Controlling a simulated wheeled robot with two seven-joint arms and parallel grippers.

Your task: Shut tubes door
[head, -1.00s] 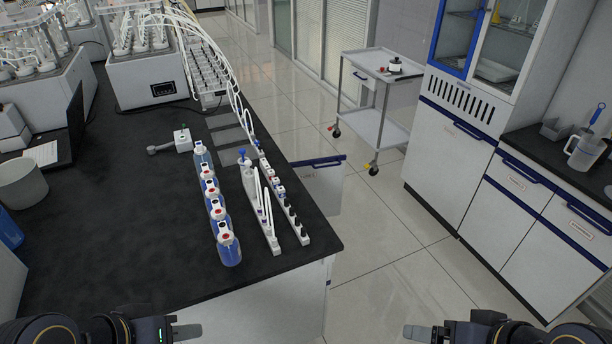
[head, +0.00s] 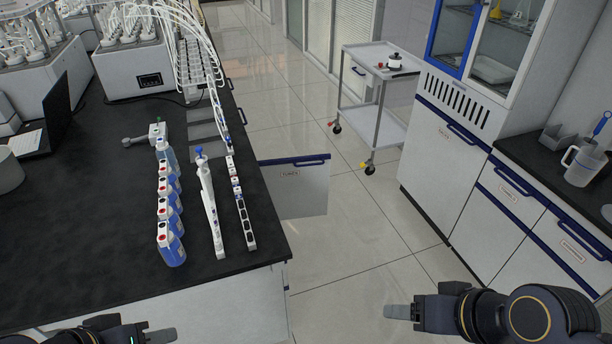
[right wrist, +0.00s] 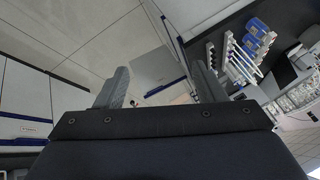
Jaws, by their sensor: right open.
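The tubes door (head: 296,188) is a white panel with a blue handle and a small label that appears to read "TUBES". It stands open, sticking out to the right from the side of the black-topped bench (head: 90,245). In the right wrist view the door (right wrist: 158,66) shows beyond and between the fingers. My right gripper (head: 398,312) is open and empty, at the lower right in the head view, apart from the door and nearer to me. My left gripper (head: 160,335) is at the bottom left edge, partly cut off. Its jaw opening is not clear.
Blue-filled bottles (head: 170,243), a white pipette stand (head: 210,215) and a narrow rack (head: 243,215) stand near the bench's right edge. A white cart (head: 375,120) stands behind the door. Cabinets (head: 440,165) line the right side. Tiled floor between is clear.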

